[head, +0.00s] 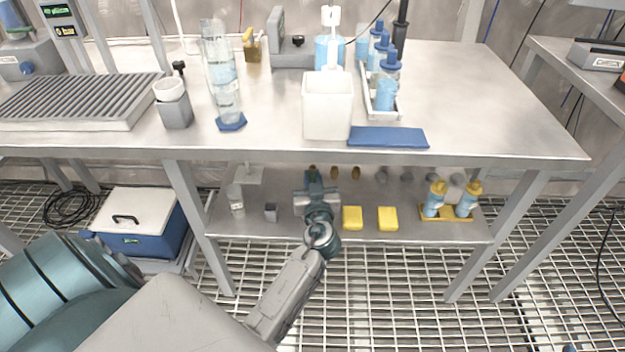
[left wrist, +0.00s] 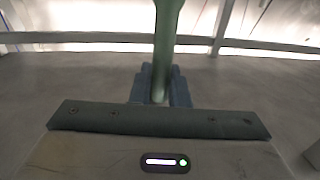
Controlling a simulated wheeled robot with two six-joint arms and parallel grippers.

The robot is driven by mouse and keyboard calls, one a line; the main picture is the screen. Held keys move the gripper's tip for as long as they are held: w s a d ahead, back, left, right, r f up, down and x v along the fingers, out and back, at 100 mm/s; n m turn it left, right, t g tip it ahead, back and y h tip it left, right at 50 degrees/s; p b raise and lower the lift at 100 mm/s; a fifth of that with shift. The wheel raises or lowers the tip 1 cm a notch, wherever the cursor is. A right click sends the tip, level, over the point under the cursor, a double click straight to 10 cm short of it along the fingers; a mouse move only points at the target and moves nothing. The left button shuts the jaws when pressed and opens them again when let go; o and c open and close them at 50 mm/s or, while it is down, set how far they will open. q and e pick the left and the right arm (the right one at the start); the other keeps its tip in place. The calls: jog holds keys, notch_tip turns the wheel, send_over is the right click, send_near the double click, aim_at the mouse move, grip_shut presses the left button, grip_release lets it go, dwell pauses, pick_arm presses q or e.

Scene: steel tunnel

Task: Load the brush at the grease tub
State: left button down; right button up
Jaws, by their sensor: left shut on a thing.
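My left gripper (head: 315,186) is at the lower shelf, under the front edge of the steel table. In the left wrist view its dark fingers (left wrist: 160,86) are shut on a green rod (left wrist: 167,40), which looks like a handle, perhaps the brush's. The rod extends away from me between the fingers. No bristles show, so I cannot tell if it is the brush. I cannot pick out a grease tub for certain. A white square-sided container (head: 328,108) stands on the table above the gripper. My right gripper is not in view.
The lower shelf (head: 300,225) holds yellow blocks (head: 353,218) right of the gripper, and blue bottles with yellow caps (head: 434,198) farther right. The table (head: 480,125) carries a clear cylinder (head: 222,75), a blue mat (head: 388,137) and a bottle rack (head: 396,108). A blue box (head: 150,240) stands left.

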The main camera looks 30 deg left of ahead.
pick_arm(q)
jog(key=shift+r+p, duration=1.45)
jog(key=shift+r, duration=1.45)
jog(key=shift+f, duration=0.1)
